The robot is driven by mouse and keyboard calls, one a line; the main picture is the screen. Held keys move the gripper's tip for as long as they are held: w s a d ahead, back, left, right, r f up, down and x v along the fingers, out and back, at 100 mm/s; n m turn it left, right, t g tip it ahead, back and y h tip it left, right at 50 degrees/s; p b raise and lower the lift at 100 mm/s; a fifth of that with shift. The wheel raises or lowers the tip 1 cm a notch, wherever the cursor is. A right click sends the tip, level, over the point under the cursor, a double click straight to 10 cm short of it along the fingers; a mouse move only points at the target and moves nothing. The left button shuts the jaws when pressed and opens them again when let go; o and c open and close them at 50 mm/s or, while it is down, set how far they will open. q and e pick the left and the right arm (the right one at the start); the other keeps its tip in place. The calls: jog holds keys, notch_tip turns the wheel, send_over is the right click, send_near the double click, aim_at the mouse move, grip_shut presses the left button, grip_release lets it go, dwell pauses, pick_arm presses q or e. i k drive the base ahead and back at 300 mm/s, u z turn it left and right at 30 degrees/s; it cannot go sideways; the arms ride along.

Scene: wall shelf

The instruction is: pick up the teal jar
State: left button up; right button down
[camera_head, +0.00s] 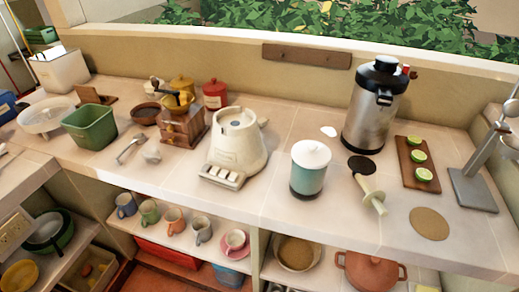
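The teal jar (308,176) stands upright on the tiled counter, right of the middle of the head view. It has a teal body with a white band and a white lid (311,154) with a small knob. Nothing covers it. Neither of my grippers shows in this view.
A cream kettle-like appliance (238,145) stands left of the jar. A dark round-headed tool with a pale handle (370,190) lies close on its right. A steel urn (373,108) stands behind right. A board with lime halves (418,165) is farther right. Bare counter lies in front of the jar.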

aim_at(305, 184)
jog(key=u, duration=1)
jog(key=k, duration=0.9)
jog(key=z, duration=1)
jog(key=i, duration=0.5)
jog(key=u, duration=0.05)
